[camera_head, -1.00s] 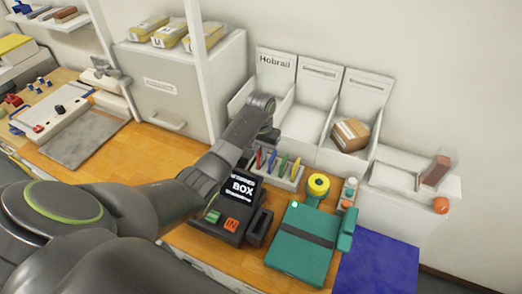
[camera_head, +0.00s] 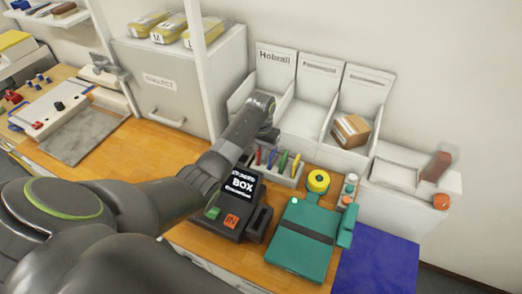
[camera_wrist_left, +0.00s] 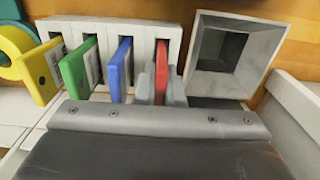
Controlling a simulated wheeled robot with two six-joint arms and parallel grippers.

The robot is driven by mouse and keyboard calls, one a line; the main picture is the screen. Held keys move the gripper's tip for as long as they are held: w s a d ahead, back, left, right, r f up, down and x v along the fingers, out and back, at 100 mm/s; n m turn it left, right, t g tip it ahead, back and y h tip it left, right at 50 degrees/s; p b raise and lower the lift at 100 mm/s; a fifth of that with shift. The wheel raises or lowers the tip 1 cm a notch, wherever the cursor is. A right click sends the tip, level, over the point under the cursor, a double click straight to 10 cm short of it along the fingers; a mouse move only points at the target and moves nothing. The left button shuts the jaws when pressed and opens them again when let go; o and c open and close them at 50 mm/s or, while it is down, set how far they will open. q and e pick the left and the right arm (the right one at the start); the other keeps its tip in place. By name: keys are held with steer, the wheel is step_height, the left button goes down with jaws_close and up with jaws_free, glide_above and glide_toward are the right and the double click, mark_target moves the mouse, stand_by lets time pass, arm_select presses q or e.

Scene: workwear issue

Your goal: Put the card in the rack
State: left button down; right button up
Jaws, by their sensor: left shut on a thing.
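The red card (camera_wrist_left: 162,65) is held upright between the fingertips of my left gripper (camera_wrist_left: 160,90) in the left wrist view. It stands at the right-end slot of the white rack (camera_wrist_left: 100,26); how deep it sits I cannot tell. Blue (camera_wrist_left: 120,68), green (camera_wrist_left: 78,70) and yellow (camera_wrist_left: 45,70) cards stand in the other slots. In the head view my left gripper (camera_head: 268,134) points down at the back of the rack (camera_head: 288,181), its tips partly hidden. My right gripper is out of view.
A square grey open-topped holder (camera_wrist_left: 222,48) stands close beside the red card. A dark terminal reading BOX (camera_head: 232,210), a teal case (camera_head: 302,240) and a yellow roll (camera_head: 318,181) are in front. White bins (camera_head: 310,118) stand behind. Bare wood lies left.

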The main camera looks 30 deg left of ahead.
arm_select(q)
steer(key=c, duration=1.5)
jaws_free()
steer(key=shift+o, duration=0.2)
steer(key=shift+r, duration=0.1)
steer(key=shift+r+p, duration=1.25)
steer(key=shift+p, duration=0.2)
steer(key=shift+r, duration=3.15)
